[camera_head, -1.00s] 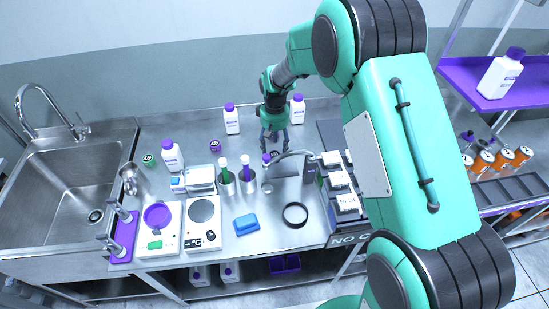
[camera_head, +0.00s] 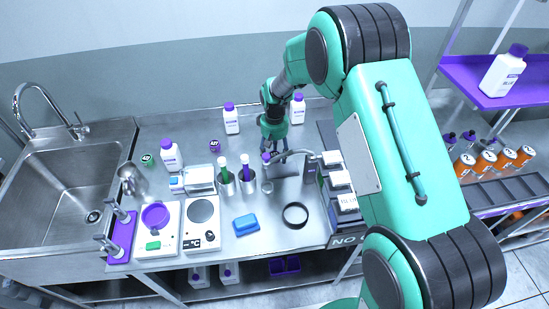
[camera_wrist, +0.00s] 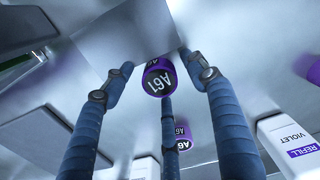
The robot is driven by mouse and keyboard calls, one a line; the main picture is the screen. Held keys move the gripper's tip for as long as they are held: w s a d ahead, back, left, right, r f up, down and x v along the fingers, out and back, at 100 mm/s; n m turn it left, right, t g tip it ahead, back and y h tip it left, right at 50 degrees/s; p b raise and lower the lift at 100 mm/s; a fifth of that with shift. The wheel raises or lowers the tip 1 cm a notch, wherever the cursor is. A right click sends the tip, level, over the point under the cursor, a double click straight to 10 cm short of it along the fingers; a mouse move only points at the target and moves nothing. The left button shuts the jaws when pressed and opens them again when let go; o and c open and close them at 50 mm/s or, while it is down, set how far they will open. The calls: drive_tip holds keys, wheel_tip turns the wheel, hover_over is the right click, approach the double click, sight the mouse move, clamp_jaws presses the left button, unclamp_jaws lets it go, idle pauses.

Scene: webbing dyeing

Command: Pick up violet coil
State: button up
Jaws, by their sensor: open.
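A violet coil (camera_wrist: 158,79) with a white "A61" label shows in the wrist view on the steel table, between my fingers. My gripper (camera_head: 274,152) points down at the table's back middle in the head view. In the wrist view its blue-grey fingers are spread open around the coil, without visible grip. A second, similar violet coil (camera_wrist: 182,130) shows lower in the wrist view, partly behind a finger. Another violet coil (camera_head: 215,146) lies to the left of the gripper in the head view.
White bottles with violet caps (camera_head: 231,118) (camera_head: 298,108) stand behind the gripper. A green coil (camera_head: 147,160) lies far left.

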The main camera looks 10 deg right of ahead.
sight(274, 154)
drive_tip(key=shift+c, duration=0.5)
drive_tip(key=c, duration=1.1)
drive_tip(key=shift+r, duration=0.1)
wheel_tip(274, 154, up, 10)
drive_tip(key=p, duration=0.2)
